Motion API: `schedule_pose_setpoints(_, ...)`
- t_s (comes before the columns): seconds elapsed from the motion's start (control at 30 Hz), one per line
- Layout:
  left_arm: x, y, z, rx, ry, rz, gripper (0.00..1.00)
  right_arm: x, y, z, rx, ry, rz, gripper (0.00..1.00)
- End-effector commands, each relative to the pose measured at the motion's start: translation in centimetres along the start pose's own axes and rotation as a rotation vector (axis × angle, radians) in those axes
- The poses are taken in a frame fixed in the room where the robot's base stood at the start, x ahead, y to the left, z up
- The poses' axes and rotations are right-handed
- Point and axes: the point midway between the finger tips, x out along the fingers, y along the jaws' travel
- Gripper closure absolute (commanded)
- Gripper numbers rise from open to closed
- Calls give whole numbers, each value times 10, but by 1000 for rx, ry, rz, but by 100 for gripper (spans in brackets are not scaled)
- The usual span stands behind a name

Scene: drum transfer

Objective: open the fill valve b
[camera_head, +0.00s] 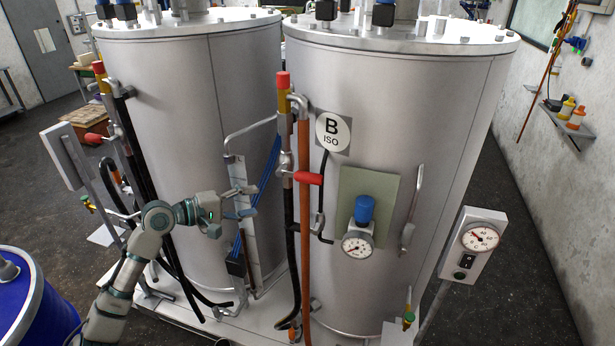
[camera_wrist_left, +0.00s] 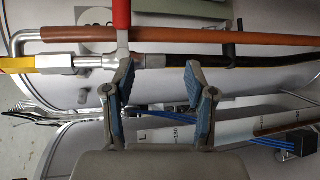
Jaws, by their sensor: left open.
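Fill valve b has a red handle (camera_head: 309,178) that sticks out to the right, across its upright pipe, in front of the tank marked B (camera_head: 415,120). In the left wrist view the red handle (camera_wrist_left: 122,14) points up from the metal valve body (camera_wrist_left: 124,60), across the pipe line. My left gripper (camera_head: 246,202) is open and empty, to the left of and a little below the valve. In the wrist view its blue-padded fingers (camera_wrist_left: 160,82) are apart, below the pipe, with the left finger near the valve body; contact cannot be told. My right gripper is not in view.
An orange pipe (camera_head: 304,230) and a black hose (camera_head: 290,245) run down beside the valve. Blue cables (camera_head: 266,170) and a bracket stand near the gripper. A gauge with a blue cap (camera_head: 364,210) is right of the handle. Another red handle (camera_head: 96,138) is at the left tank.

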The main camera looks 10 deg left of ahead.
Motion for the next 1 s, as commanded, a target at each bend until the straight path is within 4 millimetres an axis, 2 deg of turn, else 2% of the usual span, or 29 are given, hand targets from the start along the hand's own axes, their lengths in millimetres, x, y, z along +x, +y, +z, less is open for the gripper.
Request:
schedule_pose_setpoints(0.03,-12,23,8,-15,-19,20,44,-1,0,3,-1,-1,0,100)
schedule_pose_setpoints(0.1,-22,42,17,-41,-43,39,44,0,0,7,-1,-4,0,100)
schedule_pose_setpoints(0.17,-26,50,21,-54,-55,47,44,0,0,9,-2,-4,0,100)
schedule_pose_setpoints(0.27,-21,54,23,-63,-63,52,44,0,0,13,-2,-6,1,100)
schedule_pose_setpoints(0.37,-6,55,23,-64,-63,53,44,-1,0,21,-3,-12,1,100)
schedule_pose_setpoints(0.53,33,59,28,-61,-65,53,44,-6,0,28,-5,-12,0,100)
schedule_pose_setpoints(0.8,97,62,32,-60,-63,52,44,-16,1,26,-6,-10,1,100)
schedule_pose_setpoints(1.0,130,62,32,-60,-61,52,44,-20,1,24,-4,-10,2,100)
